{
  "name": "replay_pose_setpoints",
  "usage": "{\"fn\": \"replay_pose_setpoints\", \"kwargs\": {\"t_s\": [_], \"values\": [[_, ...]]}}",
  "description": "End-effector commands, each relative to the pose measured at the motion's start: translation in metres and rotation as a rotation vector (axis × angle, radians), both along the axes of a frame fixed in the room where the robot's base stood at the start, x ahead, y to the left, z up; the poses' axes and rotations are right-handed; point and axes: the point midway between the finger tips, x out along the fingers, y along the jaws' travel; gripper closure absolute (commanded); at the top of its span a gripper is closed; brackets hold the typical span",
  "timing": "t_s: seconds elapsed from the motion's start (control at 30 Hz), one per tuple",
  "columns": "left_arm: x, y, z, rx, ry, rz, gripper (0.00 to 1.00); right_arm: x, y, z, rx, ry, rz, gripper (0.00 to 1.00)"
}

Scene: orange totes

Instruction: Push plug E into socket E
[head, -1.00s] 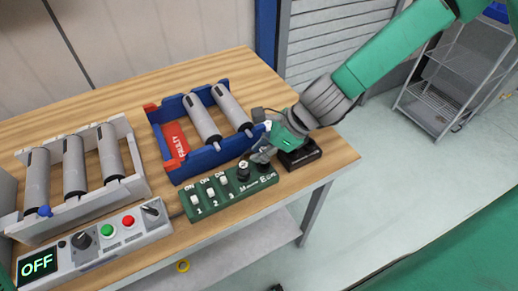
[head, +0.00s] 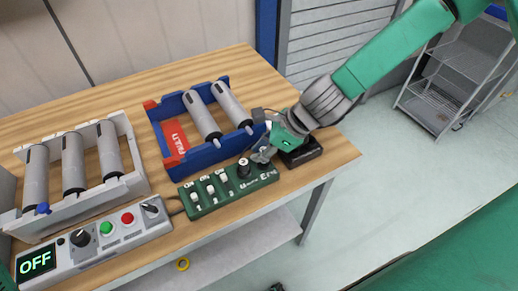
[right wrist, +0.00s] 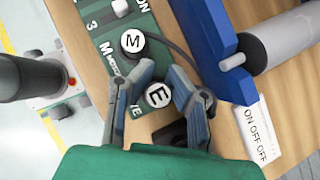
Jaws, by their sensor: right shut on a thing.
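The green panel (head: 215,193) lies near the table's front edge, with numbered switches and round plugs M and E. Plug M (head: 243,168) has a white cap and stands in the panel beside plug E; it also shows in the right wrist view (right wrist: 131,42). My right gripper (head: 263,154) is at the panel's right end. In the right wrist view its fingers (right wrist: 162,92) are shut on either side of plug E (right wrist: 158,95), whose white cap faces the camera. Socket E is hidden under the plug and fingers; I cannot tell how deep the plug sits. My left gripper is not in view.
A blue bin (head: 178,165) with rollers and a red FAULTY label stands behind the panel. A white tray (head: 128,187) of rollers and a control box (head: 118,233) reading OFF are left. A black block (head: 303,153) sits beside my gripper. A white ON OFF OFF card (right wrist: 255,130) is close by.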

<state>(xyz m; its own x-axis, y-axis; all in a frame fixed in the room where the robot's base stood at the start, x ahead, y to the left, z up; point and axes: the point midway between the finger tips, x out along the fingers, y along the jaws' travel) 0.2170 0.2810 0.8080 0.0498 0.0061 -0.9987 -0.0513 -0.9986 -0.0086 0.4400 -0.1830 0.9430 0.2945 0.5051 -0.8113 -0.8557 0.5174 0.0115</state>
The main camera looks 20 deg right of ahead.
Motion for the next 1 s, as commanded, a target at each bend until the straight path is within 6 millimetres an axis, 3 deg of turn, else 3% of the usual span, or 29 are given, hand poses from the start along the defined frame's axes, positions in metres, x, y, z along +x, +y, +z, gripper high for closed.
{"fn": "replay_pose_setpoints", "kwargs": {"t_s": [1.0], "values": [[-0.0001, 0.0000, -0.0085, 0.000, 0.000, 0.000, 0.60, -0.0001, 0.0000, -0.0114, 0.000, 0.001, -0.001, 1.00]]}}
